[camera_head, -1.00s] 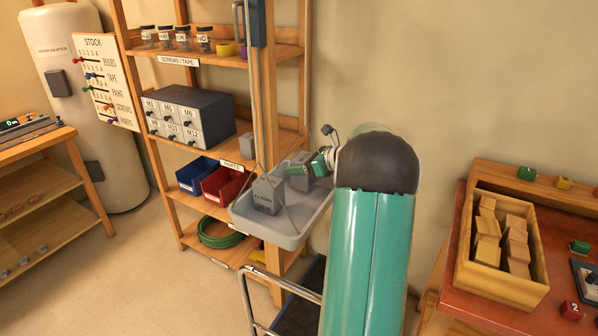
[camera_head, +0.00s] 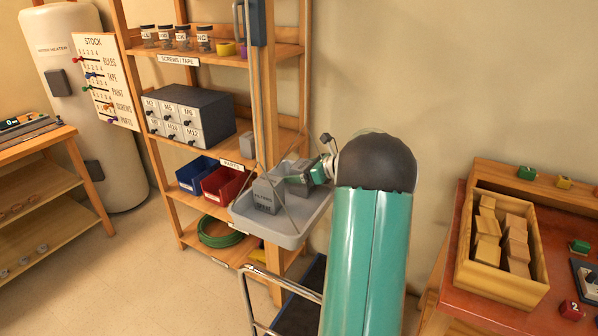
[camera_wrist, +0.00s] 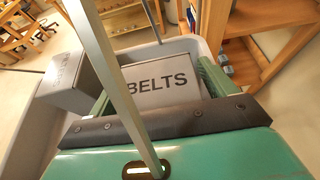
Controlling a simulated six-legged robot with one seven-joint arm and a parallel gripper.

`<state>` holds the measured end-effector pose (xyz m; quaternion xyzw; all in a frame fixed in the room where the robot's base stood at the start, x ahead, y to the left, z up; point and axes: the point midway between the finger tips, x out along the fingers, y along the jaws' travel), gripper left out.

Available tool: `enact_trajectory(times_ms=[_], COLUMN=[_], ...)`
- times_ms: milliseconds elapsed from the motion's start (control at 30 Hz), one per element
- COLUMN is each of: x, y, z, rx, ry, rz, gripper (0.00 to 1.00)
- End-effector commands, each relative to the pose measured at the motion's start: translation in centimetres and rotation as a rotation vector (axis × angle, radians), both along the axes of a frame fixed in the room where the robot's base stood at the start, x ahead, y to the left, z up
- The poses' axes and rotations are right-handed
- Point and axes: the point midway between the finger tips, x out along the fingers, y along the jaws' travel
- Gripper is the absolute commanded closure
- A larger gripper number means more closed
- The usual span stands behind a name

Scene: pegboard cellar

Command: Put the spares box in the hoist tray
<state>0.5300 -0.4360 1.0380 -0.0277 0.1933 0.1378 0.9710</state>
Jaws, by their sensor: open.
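The hoist tray (camera_head: 318,212) is grey and hangs in front of the shelf. A grey box marked FILTERS (camera_head: 265,196) stands in its left part; a grey box also shows at left in the wrist view (camera_wrist: 62,85). A grey box marked BELTS (camera_wrist: 165,85) is between my open fingers in the wrist view. In the head view my gripper (camera_head: 305,178) is over the tray's right part, and the BELTS box is partly hidden behind it. I read no spares label; a small grey box (camera_head: 248,145) stands on the shelf, its label not visible.
Thin hoist lines and an upright post (camera_head: 256,90) stand close to my gripper. Blue (camera_head: 195,177) and red (camera_head: 222,184) bins sit on the lower shelf. A dark drawer cabinet (camera_head: 190,115) is above them. A wooden crate of blocks (camera_head: 500,288) is on the right bench.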

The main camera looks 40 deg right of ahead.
Motion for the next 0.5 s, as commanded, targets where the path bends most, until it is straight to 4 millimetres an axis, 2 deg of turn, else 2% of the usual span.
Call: enact_trajectory(times_ms=[167, 500], x=[-1.4, -7.7], y=[-0.5, -2.3], z=[0.8, 3.6], rx=[-0.001, -0.002], ry=[0.000, -0.001], rz=[-0.004, -0.002], gripper=[0.17, 0.17])
